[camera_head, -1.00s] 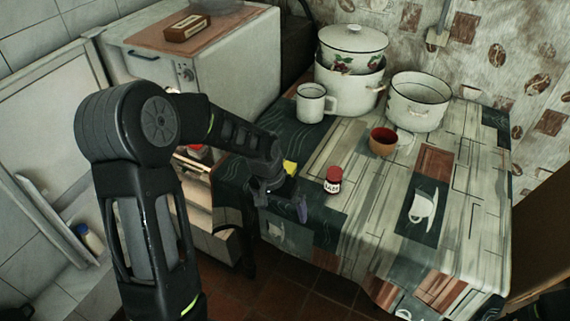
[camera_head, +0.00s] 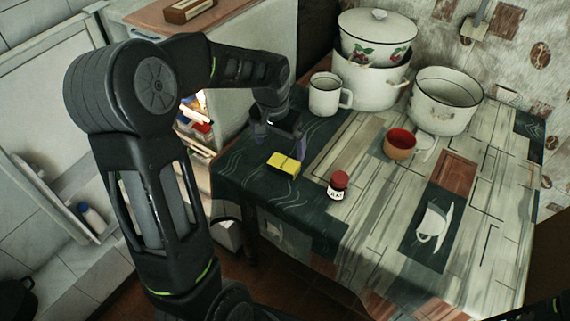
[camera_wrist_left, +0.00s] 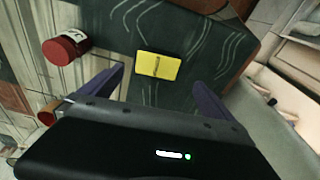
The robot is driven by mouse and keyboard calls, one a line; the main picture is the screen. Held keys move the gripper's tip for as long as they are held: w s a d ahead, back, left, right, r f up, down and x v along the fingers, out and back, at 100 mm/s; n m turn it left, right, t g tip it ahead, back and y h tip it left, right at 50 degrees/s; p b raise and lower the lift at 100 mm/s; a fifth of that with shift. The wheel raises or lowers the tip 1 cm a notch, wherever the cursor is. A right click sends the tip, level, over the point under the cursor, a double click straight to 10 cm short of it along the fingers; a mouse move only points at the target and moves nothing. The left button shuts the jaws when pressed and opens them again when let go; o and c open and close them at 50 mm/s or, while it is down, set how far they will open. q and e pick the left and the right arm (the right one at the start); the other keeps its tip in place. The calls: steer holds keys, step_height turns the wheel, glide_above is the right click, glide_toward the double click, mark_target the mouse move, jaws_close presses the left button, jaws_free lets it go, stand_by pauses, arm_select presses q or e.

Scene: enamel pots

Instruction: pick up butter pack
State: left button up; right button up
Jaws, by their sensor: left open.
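The butter pack is a small yellow block (camera_head: 284,164) lying on the dark left part of the tablecloth. My left gripper (camera_head: 279,144) is open and empty, with purple fingers pointing down, just behind the pack in the head view. In the left wrist view the butter pack (camera_wrist_left: 157,66) lies beyond the open fingers of my left gripper (camera_wrist_left: 158,84), roughly centred between them and apart from both. A dark line marks its top.
A red-lidded jar (camera_head: 338,186) stands right of the pack. A white mug (camera_head: 328,96), stacked enamel pots (camera_head: 372,82), an open pot (camera_head: 444,102) and an orange-brown cup (camera_head: 400,146) stand farther back. The table's left edge is close to the pack.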

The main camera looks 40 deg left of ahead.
mark_target(284, 162)
arm_select(q)
steer(key=shift+w+f, duration=0.15)
steer(key=shift+f, duration=1.1)
steer(key=shift+w+d+f+p, duration=0.1)
steer(key=shift+w+f+p, duration=0.15)
steer(key=shift+f, duration=1.05)
steer(key=shift+w+d+f+p, duration=0.1)
steer(key=shift+w+f+p, duration=0.1)
steer(key=shift+f, duration=1.1)
steer(key=shift+c, duration=0.6)
steer(key=c, duration=1.5)
steer(key=shift+r, duration=0.15)
step_height(284, 162, up, 10)
steer(key=shift+f+b, duration=0.1)
steer(key=shift+b, duration=0.2)
